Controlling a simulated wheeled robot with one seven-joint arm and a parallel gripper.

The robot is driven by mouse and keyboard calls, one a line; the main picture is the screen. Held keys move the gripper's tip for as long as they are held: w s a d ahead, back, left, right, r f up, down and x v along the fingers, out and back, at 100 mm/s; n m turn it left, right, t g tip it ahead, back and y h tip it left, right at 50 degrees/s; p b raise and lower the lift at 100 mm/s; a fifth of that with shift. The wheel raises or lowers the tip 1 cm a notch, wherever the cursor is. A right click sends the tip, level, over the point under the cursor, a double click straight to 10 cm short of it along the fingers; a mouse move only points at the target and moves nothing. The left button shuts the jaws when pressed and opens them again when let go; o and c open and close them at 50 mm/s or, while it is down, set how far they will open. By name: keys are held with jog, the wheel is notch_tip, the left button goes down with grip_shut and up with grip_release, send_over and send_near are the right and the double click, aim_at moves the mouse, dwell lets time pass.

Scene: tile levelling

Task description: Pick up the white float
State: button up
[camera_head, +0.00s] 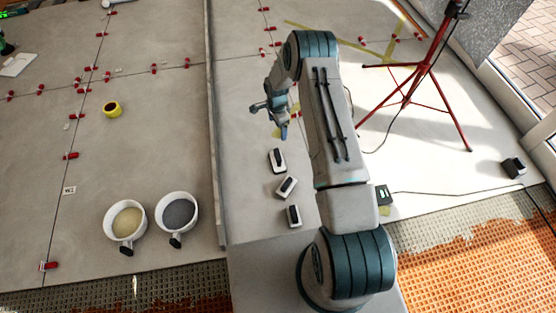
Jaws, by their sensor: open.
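Three small floats with dark handles lie in a column on the pale slab, below my gripper in the picture. The upper float (277,160) has a whitish base and lies nearly upright in the picture. The middle float (287,186) is turned at a slant and looks more beige. The lower float (292,215) also has a pale base. At this size I cannot tell for certain which is the white one. My gripper (270,120) is open and empty, above and slightly left of the upper float in the picture, apart from it.
Two white buckets, one with beige contents (127,221) and one with grey (177,214), stand left of a raised edge (212,130). A yellow tape roll (112,109) and several red clips lie left. A red tripod (420,80) and a cable are right.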

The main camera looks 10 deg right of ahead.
aim_at(278, 154)
jog(key=f, duration=0.5)
jog(key=f+m+b, duration=0.1)
jog(key=f, duration=0.5)
jog(key=f+m+b, duration=0.1)
jog(key=f, duration=0.5)
jog(key=shift+s, duration=0.3)
jog(key=shift+w+f+b, duration=0.15)
jog(key=shift+f+b, duration=0.7)
jog(key=shift+f, duration=0.6)
jog(key=shift+w+f+b, duration=0.1)
jog(key=shift+f+b, duration=0.75)
jog(key=shift+f, duration=0.55)
jog(key=c, duration=1.2)
jog(key=shift+r, duration=0.15)
